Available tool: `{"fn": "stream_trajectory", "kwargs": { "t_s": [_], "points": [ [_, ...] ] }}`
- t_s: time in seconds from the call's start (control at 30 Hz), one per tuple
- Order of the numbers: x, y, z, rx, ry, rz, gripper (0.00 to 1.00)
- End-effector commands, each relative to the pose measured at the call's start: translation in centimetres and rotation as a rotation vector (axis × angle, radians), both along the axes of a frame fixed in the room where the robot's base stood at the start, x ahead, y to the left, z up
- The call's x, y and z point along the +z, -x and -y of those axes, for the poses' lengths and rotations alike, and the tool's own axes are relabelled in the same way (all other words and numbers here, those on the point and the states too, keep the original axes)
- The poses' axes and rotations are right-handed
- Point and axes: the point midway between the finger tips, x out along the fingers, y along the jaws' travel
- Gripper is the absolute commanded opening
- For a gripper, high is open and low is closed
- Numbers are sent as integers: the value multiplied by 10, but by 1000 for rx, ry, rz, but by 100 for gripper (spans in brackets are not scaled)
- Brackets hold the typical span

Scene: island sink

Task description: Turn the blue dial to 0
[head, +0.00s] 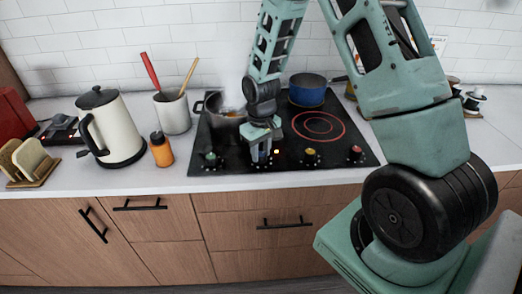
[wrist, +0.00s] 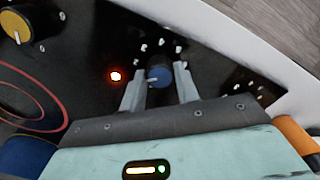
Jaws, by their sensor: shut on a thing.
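The blue dial (wrist: 159,75) sits on the black stove top (head: 350,130) and shows between my fingers in the wrist view. A small pale mark on it points toward the lower left of that view. My gripper (wrist: 159,84) reaches down over the dial and is shut on it, one finger on each side. In the head view my gripper (head: 262,157) stands at the front edge of the stove and hides most of the dial. A red indicator light (wrist: 115,76) glows beside the dial. Small white markings surround the dial, too small to read.
Along the stove front are a green dial (head: 210,157), a yellow dial (head: 311,157) and a red dial (head: 356,154). A steaming pot (head: 216,112) and blue pot (head: 307,92) stand behind. A burner ring (head: 318,125) glows red. An orange bottle (head: 161,152) stands left.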

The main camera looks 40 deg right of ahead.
Motion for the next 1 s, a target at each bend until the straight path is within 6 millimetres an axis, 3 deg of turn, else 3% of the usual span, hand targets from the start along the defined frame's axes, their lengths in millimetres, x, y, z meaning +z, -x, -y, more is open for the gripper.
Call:
{"fn": "stream_trajectory", "kwargs": {
  "t_s": [0.6,1.0],
  "points": [
    [3,-1,1,580,1,3,8],
    [2,-1,1,855,1,2,8]
  ]
}}
